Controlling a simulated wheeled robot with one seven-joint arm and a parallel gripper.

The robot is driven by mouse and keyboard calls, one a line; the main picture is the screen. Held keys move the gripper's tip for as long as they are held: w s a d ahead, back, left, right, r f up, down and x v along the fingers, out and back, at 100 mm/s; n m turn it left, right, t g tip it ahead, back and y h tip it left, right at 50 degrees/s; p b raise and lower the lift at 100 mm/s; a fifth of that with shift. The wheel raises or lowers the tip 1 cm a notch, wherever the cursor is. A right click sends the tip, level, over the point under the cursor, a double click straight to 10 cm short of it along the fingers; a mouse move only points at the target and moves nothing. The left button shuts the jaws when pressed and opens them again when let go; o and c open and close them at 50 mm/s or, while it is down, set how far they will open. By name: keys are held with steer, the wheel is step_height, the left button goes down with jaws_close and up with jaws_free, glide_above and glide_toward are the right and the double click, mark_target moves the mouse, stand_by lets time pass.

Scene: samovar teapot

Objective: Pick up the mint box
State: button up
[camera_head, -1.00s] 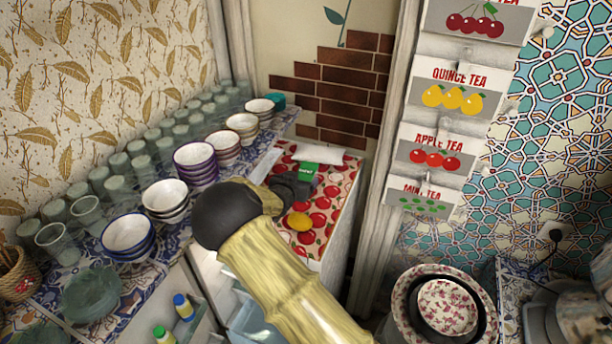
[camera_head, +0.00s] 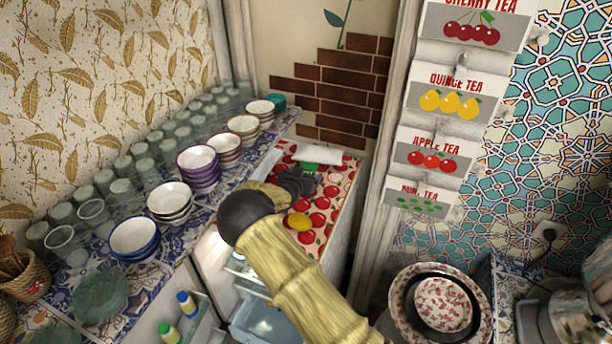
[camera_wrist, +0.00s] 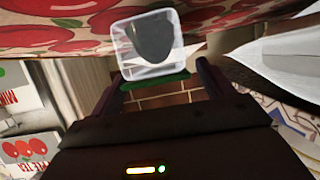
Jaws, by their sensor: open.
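The mint box shows in the head view as a small green patch (camera_head: 311,167) on the cherry-patterned cloth (camera_head: 338,188), largely hidden by my gripper (camera_head: 299,181). In the wrist view, a small clear box (camera_wrist: 140,62) with a dark patch on its face and a green edge lies between and just beyond the fingertips of my gripper (camera_wrist: 160,82); it appears to be the mint box. My gripper is open, with one dark finger toward each side of the box. I cannot tell whether either finger touches it.
A yellow fruit-like object (camera_head: 299,222) lies on the cloth near my gripper. A white flat item (camera_head: 318,154) lies behind the box. Stacked bowls (camera_head: 198,168) and several glasses line the tiled shelf at left. A white post (camera_head: 376,190) stands close on the right.

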steer(key=shift+p+x, duration=0.4)
steer(key=shift+x, duration=0.85)
steer(key=shift+c, duration=0.4)
steer(key=c, duration=1)
